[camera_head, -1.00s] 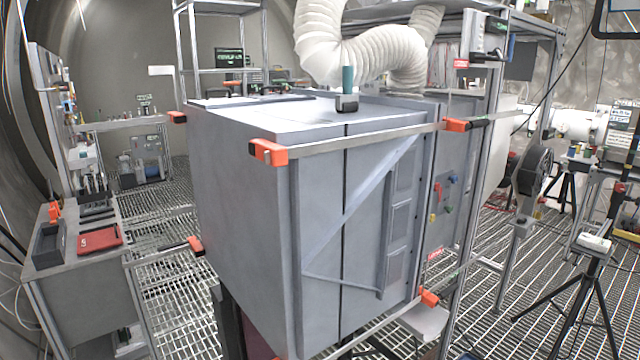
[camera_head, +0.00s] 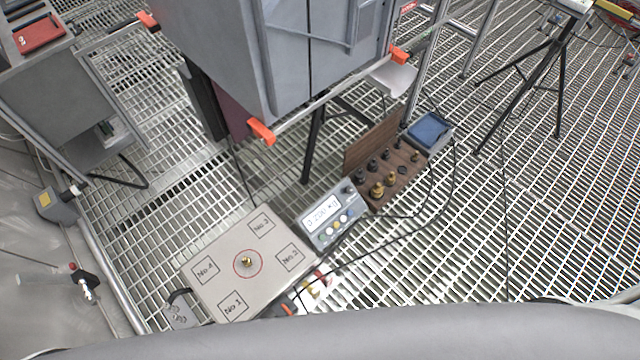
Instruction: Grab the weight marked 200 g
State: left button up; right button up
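A wooden box of weights (camera_head: 372,196) stands open on the floor grating, right of the middle. Several dark and brass-coloured weights stand in it; a brass one (camera_head: 377,190) is near its front edge. Their markings are too small to read, so I cannot tell which is 200 g. One small brass weight (camera_head: 246,261) sits inside the red circle on a grey platform (camera_head: 215,268) with squares marked No. 1 to No. 4. A scale display (camera_head: 327,215) with buttons stands between platform and box. Neither gripper is in view.
A large grey cabinet (camera_head: 225,50) overhangs the far side, with orange corner clamps (camera_head: 261,131). A blue-topped case (camera_head: 430,129) stands beyond the box. Black cables cross the grating to the right. A tripod (camera_head: 530,85) stands at upper right. A side table (camera_head: 70,100) is at left.

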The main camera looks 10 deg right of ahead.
aim_at(247, 261)
jog(key=k+l+u, duration=0.1)
jog(key=k+u, duration=0.65)
jog(key=k+j, duration=0.05)
